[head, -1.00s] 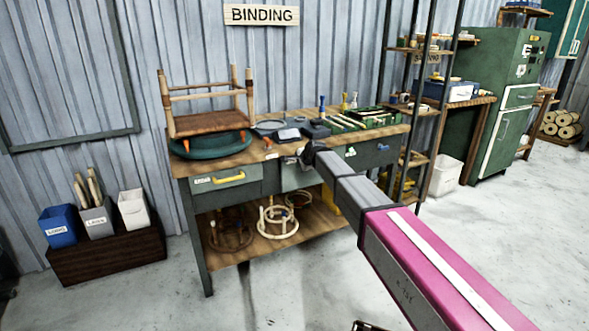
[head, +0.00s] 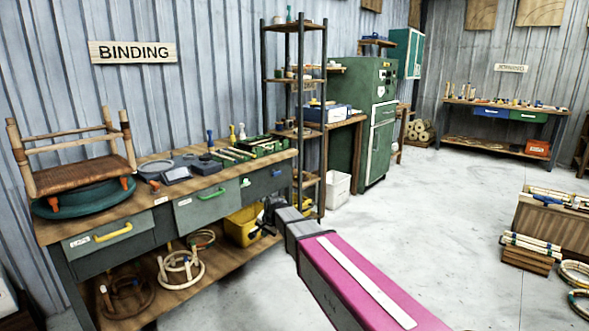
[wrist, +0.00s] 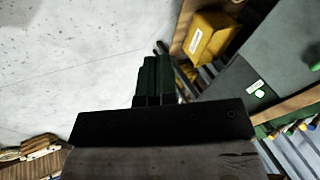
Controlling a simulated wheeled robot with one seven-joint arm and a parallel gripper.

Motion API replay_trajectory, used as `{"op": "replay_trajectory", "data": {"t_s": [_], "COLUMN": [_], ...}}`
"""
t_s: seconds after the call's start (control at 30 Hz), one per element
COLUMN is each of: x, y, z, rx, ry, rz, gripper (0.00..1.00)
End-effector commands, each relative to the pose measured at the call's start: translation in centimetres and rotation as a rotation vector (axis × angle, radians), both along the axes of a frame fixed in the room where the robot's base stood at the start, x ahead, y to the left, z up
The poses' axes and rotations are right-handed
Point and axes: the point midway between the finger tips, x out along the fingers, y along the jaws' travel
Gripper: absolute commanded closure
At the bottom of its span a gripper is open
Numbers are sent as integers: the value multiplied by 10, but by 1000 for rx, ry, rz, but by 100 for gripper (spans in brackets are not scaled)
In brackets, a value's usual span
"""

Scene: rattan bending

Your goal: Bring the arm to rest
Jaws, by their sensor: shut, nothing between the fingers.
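My arm reaches from the lower right of the head view toward the binding bench. Its pink and grey links (head: 350,280) show, and my gripper (head: 272,208) is a small dark shape at the far end, in front of the bench's right side. In the wrist view my gripper (wrist: 155,75) is seen end on, with its dark green fingers together and nothing between them. It is over the floor, beside the bench drawers (wrist: 255,92). I cannot tell the exact gap to the bench.
A dark shelf rack (head: 295,90) and green cabinet (head: 377,130) stand beyond. Bundled rods (head: 528,250) lie at the right. The middle floor (head: 430,210) is open.

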Motion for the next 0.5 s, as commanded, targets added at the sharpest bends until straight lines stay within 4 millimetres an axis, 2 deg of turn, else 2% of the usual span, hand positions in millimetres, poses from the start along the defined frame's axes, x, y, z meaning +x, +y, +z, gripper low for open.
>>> {"op": "replay_trajectory", "data": {"t_s": [0.03,0.2,0.4,0.5], "x": [-17,-63,-134,-167], "y": [-35,-131,-230,-267], "z": [-11,-44,-74,-83], "rx": [-40,-174,-297,-334], "ry": [18,85,194,247], "rz": [17,114,246,307], "gripper": [100,100,100,100]}}
